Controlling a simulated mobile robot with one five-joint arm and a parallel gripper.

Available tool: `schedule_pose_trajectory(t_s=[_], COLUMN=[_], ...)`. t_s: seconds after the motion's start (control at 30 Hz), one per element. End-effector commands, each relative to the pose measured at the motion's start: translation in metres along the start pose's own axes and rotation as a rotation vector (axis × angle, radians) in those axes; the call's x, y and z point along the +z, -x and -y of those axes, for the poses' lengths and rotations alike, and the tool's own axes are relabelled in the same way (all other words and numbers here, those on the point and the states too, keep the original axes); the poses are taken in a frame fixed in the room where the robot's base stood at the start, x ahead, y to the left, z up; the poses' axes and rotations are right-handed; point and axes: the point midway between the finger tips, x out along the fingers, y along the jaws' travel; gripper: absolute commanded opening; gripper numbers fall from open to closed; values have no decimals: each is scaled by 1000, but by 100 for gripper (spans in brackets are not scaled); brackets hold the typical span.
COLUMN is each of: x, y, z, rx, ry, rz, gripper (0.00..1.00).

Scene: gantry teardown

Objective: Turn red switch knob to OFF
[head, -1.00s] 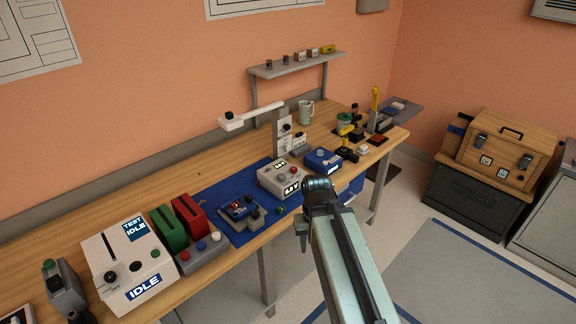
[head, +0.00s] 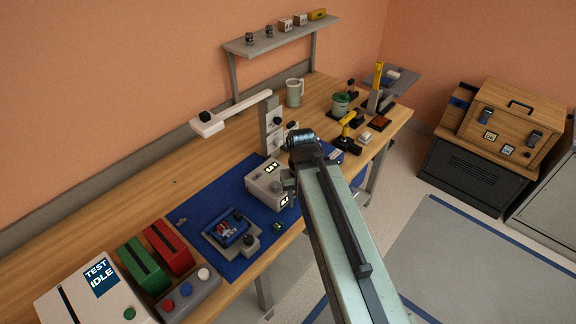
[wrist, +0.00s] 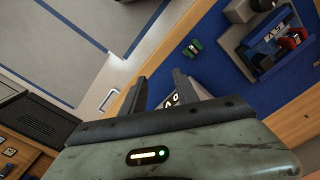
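The grey-white box with lit displays (head: 262,186) stands on the far part of the blue mat (head: 190,212), and my arm covers its right side. I cannot make out a red switch knob on it now; that part of its face is hidden. My gripper (wrist: 158,82) shows in the wrist view with two dark fingers spread apart and nothing held between them. Part of a pale box with dark-and-white markings (wrist: 182,96) shows just behind the right finger. In the head view the gripper itself is mostly hidden by my arm beside the box.
A grey block with red, blue and white buttons (head: 190,292) sits at the front left. A small board fixture (head: 230,232) and a small green part (head: 278,226) lie on the mat. A white lamp arm (head: 235,112) reaches over the bench.

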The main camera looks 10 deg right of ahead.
Motion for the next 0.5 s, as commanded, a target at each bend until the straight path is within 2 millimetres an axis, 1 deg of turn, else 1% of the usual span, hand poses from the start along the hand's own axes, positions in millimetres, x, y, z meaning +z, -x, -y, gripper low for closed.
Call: schedule_pose_trajectory(t_s=[0.03,0.07,0.13,0.17,0.27,0.3,0.4,0.5], x=[0,-1,-8,-16,-52,-69,-106,-132], y=[0,0,5,8,26,33,48,58], z=[0,0,0,-2,-4,-4,-5,-6], rx=[0,0,0,0,0,0,0,0], ry=[0,-2,-46,-82,-330,-458,-769,-1015], rz=[0,0,0,0,0,0,0,0], gripper=[39,48,48,48,48,48,48,48])
